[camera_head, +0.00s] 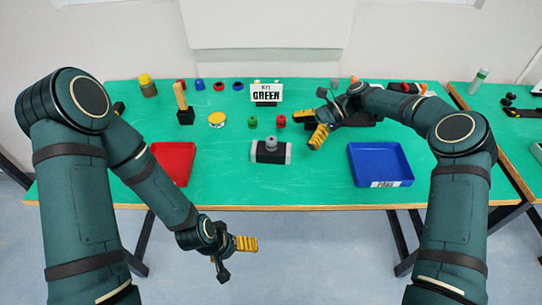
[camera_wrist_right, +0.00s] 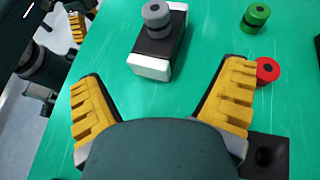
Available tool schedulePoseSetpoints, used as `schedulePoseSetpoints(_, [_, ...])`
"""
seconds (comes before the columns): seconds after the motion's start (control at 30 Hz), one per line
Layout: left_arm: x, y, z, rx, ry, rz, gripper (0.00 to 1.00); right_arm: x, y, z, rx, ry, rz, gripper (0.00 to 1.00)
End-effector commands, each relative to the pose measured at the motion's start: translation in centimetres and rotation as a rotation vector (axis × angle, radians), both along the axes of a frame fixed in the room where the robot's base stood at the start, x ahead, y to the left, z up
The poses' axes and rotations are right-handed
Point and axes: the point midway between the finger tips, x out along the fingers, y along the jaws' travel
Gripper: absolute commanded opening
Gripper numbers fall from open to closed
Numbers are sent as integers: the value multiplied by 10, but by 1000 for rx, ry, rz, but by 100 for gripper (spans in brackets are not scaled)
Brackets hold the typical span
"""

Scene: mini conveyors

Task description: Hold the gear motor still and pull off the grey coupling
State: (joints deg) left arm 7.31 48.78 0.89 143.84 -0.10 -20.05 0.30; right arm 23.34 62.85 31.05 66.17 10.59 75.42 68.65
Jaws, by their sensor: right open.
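The gear motor (camera_head: 284,154) is a black block with silver ends, lying on the green table in the middle. The grey coupling (camera_head: 271,142) sits upright on top of it. In the right wrist view the motor (camera_wrist_right: 150,66) and coupling (camera_wrist_right: 157,14) lie beyond the fingertips. My right gripper (camera_head: 315,122) is open and empty, to the right of the motor and apart from it. It also shows in the wrist view (camera_wrist_right: 160,88). My left gripper (camera_head: 240,257) is open and empty, in front of the table's near edge, left of and below the motor.
A red tray (camera_head: 173,181) is at the left and a blue tray (camera_head: 381,180) at the right. Green (camera_head: 253,122) and red (camera_head: 281,121) couplings stand behind the motor. The table before the motor is clear.

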Motion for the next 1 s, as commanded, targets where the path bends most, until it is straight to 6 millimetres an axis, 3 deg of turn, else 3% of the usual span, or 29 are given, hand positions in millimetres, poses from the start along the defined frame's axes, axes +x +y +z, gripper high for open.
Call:
schedulePoseSetpoints(0.23, [0, 0, -8, 0, 0, -1, 92, -3, 10, -8, 1, 0, 3, 94])
schedulePoseSetpoints(0.6, [4, 1, -29, 2, -10, 1, 92, -16, 51, -33, 0, -1, 2, 94])
schedulePoseSetpoints(1.0, [4, 0, -25, 1, -9, 1, 92, -25, 82, -48, 0, 0, 1, 94])
